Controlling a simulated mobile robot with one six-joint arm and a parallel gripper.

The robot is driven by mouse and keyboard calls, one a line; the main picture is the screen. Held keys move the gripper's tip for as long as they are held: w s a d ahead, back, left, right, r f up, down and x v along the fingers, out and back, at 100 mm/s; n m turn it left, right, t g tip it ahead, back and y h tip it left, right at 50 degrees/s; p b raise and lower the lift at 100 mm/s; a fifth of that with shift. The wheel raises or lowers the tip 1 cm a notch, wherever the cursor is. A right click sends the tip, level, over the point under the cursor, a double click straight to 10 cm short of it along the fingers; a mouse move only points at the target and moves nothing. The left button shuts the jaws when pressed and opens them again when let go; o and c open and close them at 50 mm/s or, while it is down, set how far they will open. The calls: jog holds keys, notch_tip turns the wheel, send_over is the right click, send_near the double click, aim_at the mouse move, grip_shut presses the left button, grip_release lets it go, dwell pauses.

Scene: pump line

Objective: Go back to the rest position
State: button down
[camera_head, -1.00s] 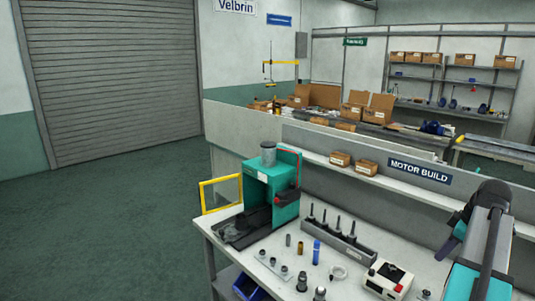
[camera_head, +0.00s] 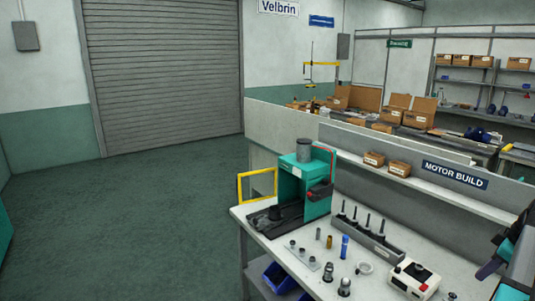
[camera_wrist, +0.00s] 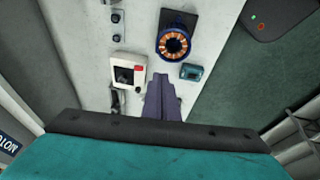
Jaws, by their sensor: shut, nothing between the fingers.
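My gripper (camera_wrist: 162,98) shows in the wrist view as two grey-purple fingers lying together, shut and empty. It is above the white bench top (camera_wrist: 150,20), apart from the things on it. In the head view part of my arm shows at the right edge, with a purplish finger (camera_head: 490,268) over the bench's right side. The fingertips are hard to make out there.
A white box with a red button (camera_head: 415,280) stands on the bench; the wrist view shows it left of my fingers. A blue ring with copper windings (camera_wrist: 174,43) and a small teal part (camera_wrist: 191,72) lie nearby. A teal press (camera_head: 305,185) stands farther left.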

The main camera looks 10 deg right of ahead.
jog(key=w+a+f+m+g, duration=0.1)
jog(key=w+a+f+m, duration=0.1)
jog(key=w+a+f, duration=0.75)
jog(key=w+a+f+m+g, duration=0.1)
jog(key=w+a+f, duration=0.4)
jog(key=a+f, duration=0.85)
jog(key=s+a+f+m, duration=0.15)
jog(key=a+f, duration=0.25)
jog(key=a, duration=0.6)
jog(key=s+a+f+g, duration=0.1)
jog(key=s+a+f, duration=0.1)
jog(key=a+f, duration=0.5)
jog(key=s+a+f+m, duration=0.1)
jog(key=a+f, duration=0.1)
jog(key=a, duration=1)
jog(key=s+f+g+b, duration=0.6)
jog(key=s+f+b, duration=0.4)
jog(key=s+f, duration=1.6)
notch_tip(320, 180, down, 2)
jog(key=shift+s+f+h, duration=0.1)
jog(key=shift+s+h, duration=0.1)
jog(key=shift+h, duration=0.1)
